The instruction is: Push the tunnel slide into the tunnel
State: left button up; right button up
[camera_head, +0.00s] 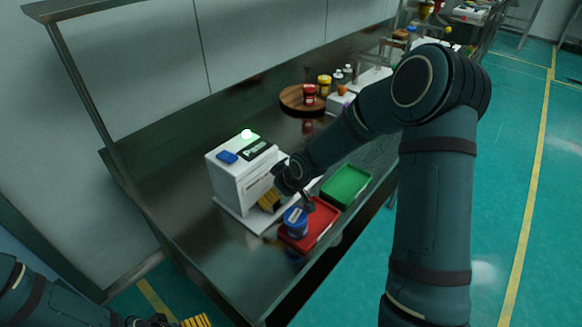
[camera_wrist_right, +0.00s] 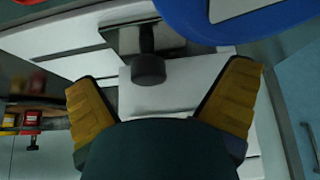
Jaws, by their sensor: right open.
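The white boxy machine (camera_head: 228,182) stands on the metal table, with a blue item and a lit green spot on top. Its tunnel opening and the tunnel slide are largely hidden by my right arm in the head view. In the right wrist view a dark round knob (camera_wrist_right: 148,69) on a short stem stands out from a metal plate, against white parts; I cannot tell how far the slide is in. My right gripper (camera_wrist_right: 165,100) is open, with the knob between and beyond its yellow fingers. It is at the machine's front (camera_head: 268,201). My left gripper (camera_head: 180,321) is partly cut off at the bottom edge.
A blue tub (camera_head: 295,221) stands on a red tray (camera_head: 322,228) close to my right gripper. A green tray (camera_head: 346,184) lies beyond. A round wooden stand (camera_head: 293,101) with jars is farther back. Bare tabletop (camera_head: 190,228) lies left of the machine.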

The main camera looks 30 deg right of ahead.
pick_arm(q)
jog(key=r+p, duration=0.3)
jog(key=s+r+p, duration=0.1)
jog(key=shift+d+r, duration=0.1)
jog(key=shift+r, duration=0.3)
pick_arm(e)
jog(key=v, duration=0.6)
jog(key=shift+r, duration=0.3)
jog(key=shift+s, duration=0.1)
